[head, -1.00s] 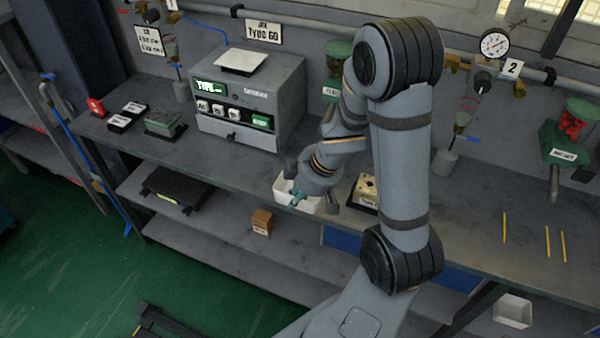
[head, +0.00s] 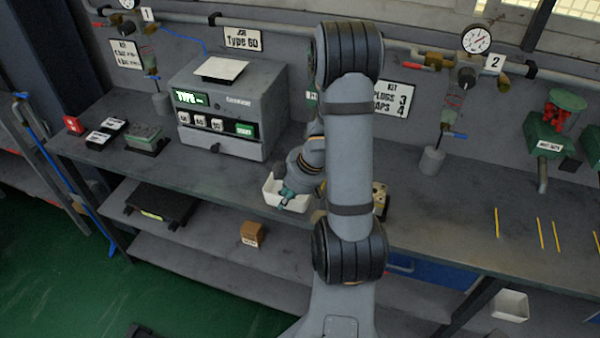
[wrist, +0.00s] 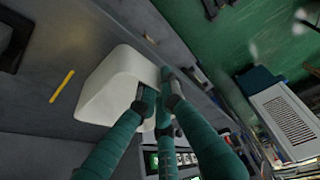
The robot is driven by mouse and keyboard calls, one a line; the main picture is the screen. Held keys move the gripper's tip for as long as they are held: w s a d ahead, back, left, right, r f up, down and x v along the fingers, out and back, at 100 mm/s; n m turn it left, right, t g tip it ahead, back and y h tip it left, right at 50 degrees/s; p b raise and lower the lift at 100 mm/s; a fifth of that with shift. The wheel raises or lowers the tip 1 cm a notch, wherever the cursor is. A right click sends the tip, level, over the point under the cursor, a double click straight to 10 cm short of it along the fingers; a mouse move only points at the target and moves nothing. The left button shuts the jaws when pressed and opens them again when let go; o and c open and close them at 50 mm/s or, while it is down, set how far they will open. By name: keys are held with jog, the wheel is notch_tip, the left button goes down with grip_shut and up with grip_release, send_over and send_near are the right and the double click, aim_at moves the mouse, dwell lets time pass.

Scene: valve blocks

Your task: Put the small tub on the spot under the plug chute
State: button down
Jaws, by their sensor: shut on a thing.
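My gripper (wrist: 155,95) has green fingers and is shut on the rim of a white tub (wrist: 105,82). In the head view the white tub (head: 272,191) is at the bench's front edge, to the right of and in front of the grey tester. I cannot tell whether it touches the bench. My gripper (head: 288,192) shows there at the tub, partly hidden by my arm. A green dispenser with red pieces (head: 545,135) is on the right, its spout (head: 543,178) pointing down at the bench. Another green fixture is mostly hidden behind my arm.
The grey tester (head: 230,105) stands on the left of the bench (head: 450,215). A yellow block (head: 380,195) is partly behind my arm. Yellow marks (head: 540,234) lie on the clear right bench top. A second white tub (head: 510,305) sits below at right.

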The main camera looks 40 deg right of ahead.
jog(key=w+d+p, duration=0.2)
jog(key=d, duration=0.1)
jog(key=w+d+p, duration=0.2)
jog(key=d+p, duration=0.1)
jog(key=d, duration=0.1)
jog(key=w+d+p, duration=0.2)
jog(key=d+p, duration=0.1)
jog(key=shift+w+d+r, duration=0.15)
jog(key=shift+d+r, duration=0.05)
jog(key=shift+w+d+f, duration=0.1)
jog(key=shift+d+f, duration=0.15)
jog(key=shift+f, duration=0.1)
notch_tip(320, 180, down, 4)
jog(key=b, duration=0.5)
jog(key=shift+r, duration=0.4)
jog(key=shift+f, duration=0.1)
jog(key=c, duration=2.4)
grip_release()
jog(key=o, duration=0.5)
